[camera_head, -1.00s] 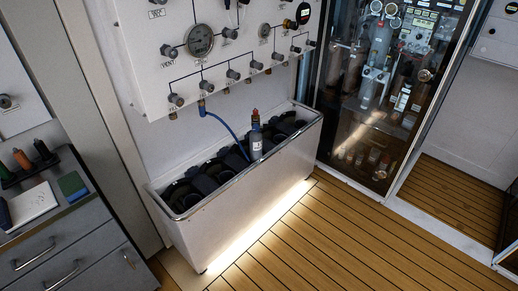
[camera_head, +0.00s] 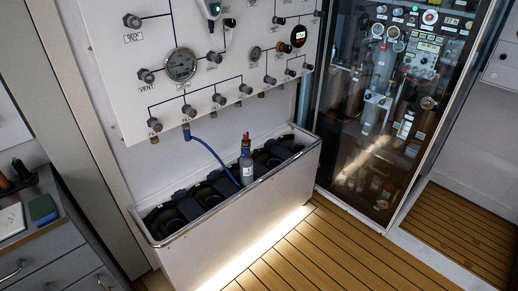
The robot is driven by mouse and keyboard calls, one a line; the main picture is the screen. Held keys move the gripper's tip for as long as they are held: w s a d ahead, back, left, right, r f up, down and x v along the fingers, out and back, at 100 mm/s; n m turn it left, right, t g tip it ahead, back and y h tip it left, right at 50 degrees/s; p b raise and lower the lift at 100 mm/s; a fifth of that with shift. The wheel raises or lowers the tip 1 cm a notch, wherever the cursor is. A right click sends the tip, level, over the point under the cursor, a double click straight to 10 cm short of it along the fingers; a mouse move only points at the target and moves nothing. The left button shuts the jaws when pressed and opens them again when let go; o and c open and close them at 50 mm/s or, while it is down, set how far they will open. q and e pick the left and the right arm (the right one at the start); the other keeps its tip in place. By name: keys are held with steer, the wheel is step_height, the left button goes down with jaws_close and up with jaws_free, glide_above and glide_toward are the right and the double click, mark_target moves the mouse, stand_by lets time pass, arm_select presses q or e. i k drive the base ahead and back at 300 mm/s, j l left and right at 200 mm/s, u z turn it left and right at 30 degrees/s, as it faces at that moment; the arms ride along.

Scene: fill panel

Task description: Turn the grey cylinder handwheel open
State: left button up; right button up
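The grey cylinder (camera_head: 246,165) stands upright in the white trough below the fill panel. A small dark valve top with a red tip (camera_head: 246,140) sits on it; this is too small for me to tell whether it is the handwheel or how far it is turned. A blue hose (camera_head: 212,153) runs from a fitting on the panel (camera_head: 185,127) down to beside the cylinder. Neither of my grippers shows in the head view.
The white trough (camera_head: 235,225) holds several dark round holders. The fill panel (camera_head: 130,80) with gauges and knobs hangs above it. A grey drawer cabinet (camera_head: 50,262) stands at left, a glass-fronted cabinet (camera_head: 350,170) at right. The wooden floor (camera_head: 330,255) before the trough is clear.

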mark_target(255, 152)
steer(key=i+l+u, duration=0.1)
steer(key=l, duration=0.3)
steer(key=i+l+u, duration=0.15)
steer(key=l, duration=0.25)
steer(key=l+u, duration=0.1)
steer(key=l, duration=0.3)
steer(key=i+u, duration=0.1)
steer(key=u, duration=0.55)
steer(key=l+u, duration=0.5)
steer(key=l, duration=0.15)
steer(key=l+u, duration=0.45)
steer(key=l, duration=0.25)
steer(key=k+l+u, duration=0.15)
steer(key=l+u, duration=0.35)
steer(key=l, duration=0.15)
